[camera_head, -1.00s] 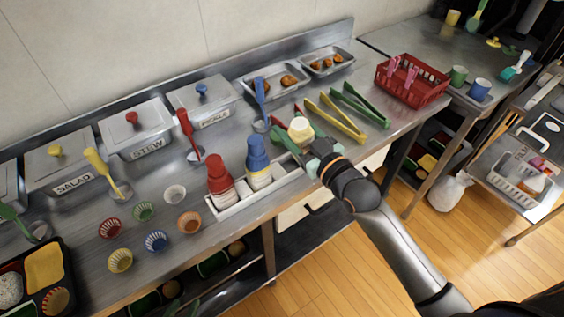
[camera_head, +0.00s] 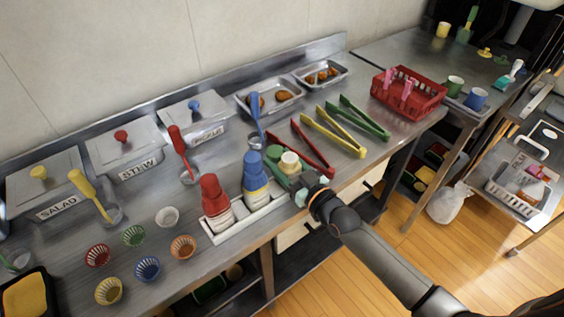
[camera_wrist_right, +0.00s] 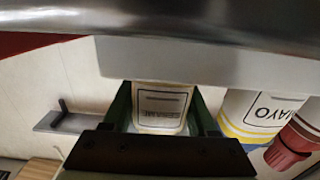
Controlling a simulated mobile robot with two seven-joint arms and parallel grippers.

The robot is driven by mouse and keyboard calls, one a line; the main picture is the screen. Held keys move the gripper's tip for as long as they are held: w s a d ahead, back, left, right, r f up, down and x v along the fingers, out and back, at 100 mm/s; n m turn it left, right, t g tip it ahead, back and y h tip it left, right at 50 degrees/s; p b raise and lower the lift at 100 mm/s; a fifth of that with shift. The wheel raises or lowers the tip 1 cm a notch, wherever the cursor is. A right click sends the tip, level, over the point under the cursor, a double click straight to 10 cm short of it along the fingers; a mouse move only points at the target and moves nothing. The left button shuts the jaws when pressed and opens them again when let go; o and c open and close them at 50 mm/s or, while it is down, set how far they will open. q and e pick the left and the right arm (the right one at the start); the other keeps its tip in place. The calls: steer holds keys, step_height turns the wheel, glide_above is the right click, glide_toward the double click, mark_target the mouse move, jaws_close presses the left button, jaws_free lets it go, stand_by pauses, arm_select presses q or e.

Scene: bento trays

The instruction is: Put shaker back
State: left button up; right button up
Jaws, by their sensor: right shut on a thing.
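The shaker has a cream lid (camera_head: 289,160), and its white labelled body (camera_wrist_right: 160,105) shows in the right wrist view. My right gripper (camera_head: 284,170) has green fingers and is shut on the shaker, one finger on each side. It holds the shaker upright at the right end of the white holder tray (camera_head: 224,236), beside the blue-capped mayo bottle (camera_head: 256,178). The tray also shows close up in the wrist view (camera_wrist_right: 180,60). The shaker's base is hidden, so I cannot tell whether it touches the tray floor. My left gripper is not in view.
A red bottle (camera_head: 214,200) stands in the tray's left part. Red tongs (camera_head: 313,150) lie just behind the gripper, with yellow tongs (camera_head: 335,132) farther right. A blue ladle (camera_head: 256,115) stands behind the mayo bottle. Several small cups (camera_head: 147,268) sit at left.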

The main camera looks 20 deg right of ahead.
steer(key=shift+r, duration=0.1)
steer(key=o, duration=0.6)
steer(key=shift+f, duration=0.2)
steer(key=shift+o, duration=0.2)
steer(key=shift+r, duration=0.1)
steer(key=shift+s+r, duration=0.1)
steer(key=v, duration=1.1)
steer(key=s+a+f+m+g+h+p, duration=0.2)
steer(key=s+f+g, duration=0.5)
steer(key=s+f, duration=0.8)
steer(key=shift+s+a+f+g+h+p, duration=0.3)
steer(key=shift+f+h+p, duration=0.1)
steer(key=shift+f+h, duration=0.4)
